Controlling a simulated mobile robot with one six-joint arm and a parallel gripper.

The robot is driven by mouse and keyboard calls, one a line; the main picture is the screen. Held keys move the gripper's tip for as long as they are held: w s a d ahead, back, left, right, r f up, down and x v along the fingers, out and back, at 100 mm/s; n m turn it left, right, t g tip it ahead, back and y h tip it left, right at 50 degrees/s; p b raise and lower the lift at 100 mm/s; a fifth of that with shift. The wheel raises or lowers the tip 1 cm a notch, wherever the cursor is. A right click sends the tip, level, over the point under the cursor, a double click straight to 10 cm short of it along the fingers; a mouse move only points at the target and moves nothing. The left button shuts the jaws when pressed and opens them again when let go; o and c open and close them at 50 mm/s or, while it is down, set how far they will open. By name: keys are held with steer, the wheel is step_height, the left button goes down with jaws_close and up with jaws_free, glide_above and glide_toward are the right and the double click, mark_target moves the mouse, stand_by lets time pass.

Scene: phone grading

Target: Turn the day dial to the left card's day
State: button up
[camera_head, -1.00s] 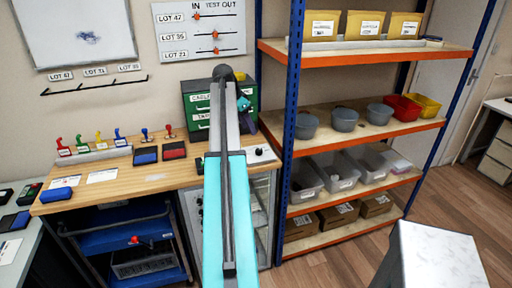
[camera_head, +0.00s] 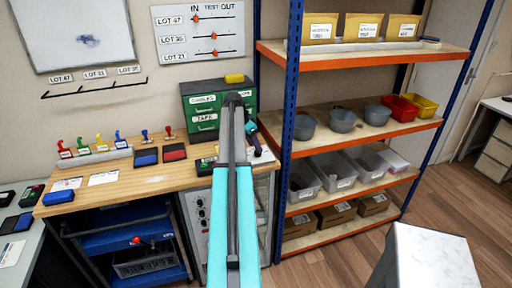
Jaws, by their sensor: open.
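My gripper (camera_head: 257,146) shows small and dark beyond the end of my raised arm, at the right end of the wooden bench. It is open, with nothing visible in it. It is above or close to a pale panel (camera_head: 264,158), whose dark round knob, perhaps the day dial, is now mostly hidden by the gripper. I cannot tell whether they touch. Two white cards lie on the left of the bench, the left card (camera_head: 68,184) and the right card (camera_head: 103,178). Their writing is too small to read.
A green drawer cabinet (camera_head: 203,112) stands behind my arm with a yellow block (camera_head: 234,78) on top. Several coloured stamps stand in a rack (camera_head: 92,156). Blue (camera_head: 146,157) and red (camera_head: 174,152) pads lie beside it. A blue-posted shelf unit (camera_head: 289,110) stands close on the right.

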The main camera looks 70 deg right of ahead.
mark_target(256, 152)
steer(key=shift+p+x, duration=0.45)
steer(key=shift+x, duration=1.25)
steer(key=c, duration=1)
steer(key=shift+d+r, duration=0.1)
steer(key=shift+d, duration=0.05)
